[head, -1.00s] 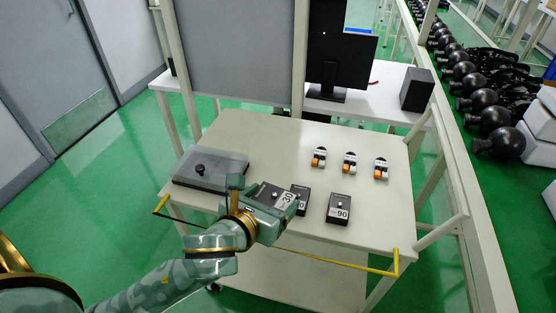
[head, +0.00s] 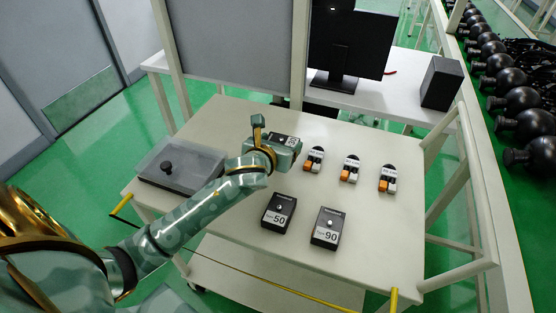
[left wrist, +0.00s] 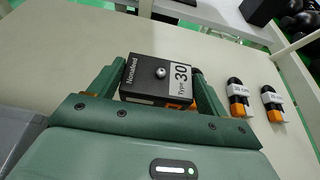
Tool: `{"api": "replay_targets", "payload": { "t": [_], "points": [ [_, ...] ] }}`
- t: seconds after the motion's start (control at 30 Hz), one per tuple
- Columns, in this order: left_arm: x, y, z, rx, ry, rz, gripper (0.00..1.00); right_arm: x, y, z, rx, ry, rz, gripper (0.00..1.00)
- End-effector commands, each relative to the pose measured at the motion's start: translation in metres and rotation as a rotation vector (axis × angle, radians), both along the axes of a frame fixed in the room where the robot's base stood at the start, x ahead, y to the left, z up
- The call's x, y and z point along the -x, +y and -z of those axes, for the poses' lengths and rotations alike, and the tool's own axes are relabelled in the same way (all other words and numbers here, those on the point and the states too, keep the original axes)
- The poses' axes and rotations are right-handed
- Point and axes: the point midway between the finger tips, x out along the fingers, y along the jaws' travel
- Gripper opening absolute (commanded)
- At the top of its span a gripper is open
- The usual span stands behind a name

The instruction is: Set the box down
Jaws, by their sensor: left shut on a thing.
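My left gripper (head: 281,145) is shut on a black box marked Type 30 (head: 285,137), over the back middle of the table. In the left wrist view the box (left wrist: 158,78) sits between the two green fingers, label up and roughly level. I cannot tell whether its underside touches the table (head: 225,125). A black Type 50 box (head: 278,213) and a black Type 90 box (head: 327,228) lie near the table's front. My right gripper is not in view.
Three small orange-and-white devices (head: 313,160) (head: 350,168) (head: 387,178) stand in a row right of the held box. A grey case with a black knob (head: 182,165) lies at the left. A monitor (head: 348,45) and a grey panel stand behind.

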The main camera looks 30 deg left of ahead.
Motion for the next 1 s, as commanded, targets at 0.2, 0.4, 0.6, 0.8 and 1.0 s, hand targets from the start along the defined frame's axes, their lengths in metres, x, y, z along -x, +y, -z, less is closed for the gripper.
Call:
{"api": "replay_targets", "payload": {
  "t": [0.2, 0.4, 0.6, 0.8, 1.0],
  "points": [
    [-0.002, 0.012, 0.015, -0.001, 0.0, -0.001, 0.51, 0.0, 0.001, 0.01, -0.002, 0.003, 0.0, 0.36],
    [-0.003, 0.016, 0.052, 0.002, 0.006, 0.001, 0.51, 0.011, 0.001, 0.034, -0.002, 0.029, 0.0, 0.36],
    [-0.003, 0.016, 0.05, -0.002, -0.001, 0.002, 0.51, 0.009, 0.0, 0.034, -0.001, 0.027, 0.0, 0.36],
    [-0.003, 0.016, 0.052, -0.001, 0.0, 0.002, 0.8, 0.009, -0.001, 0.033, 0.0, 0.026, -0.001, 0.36],
    [-0.003, 0.016, 0.051, -0.001, 0.0, 0.001, 0.99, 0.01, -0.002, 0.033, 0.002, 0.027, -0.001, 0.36]
  ]
}}
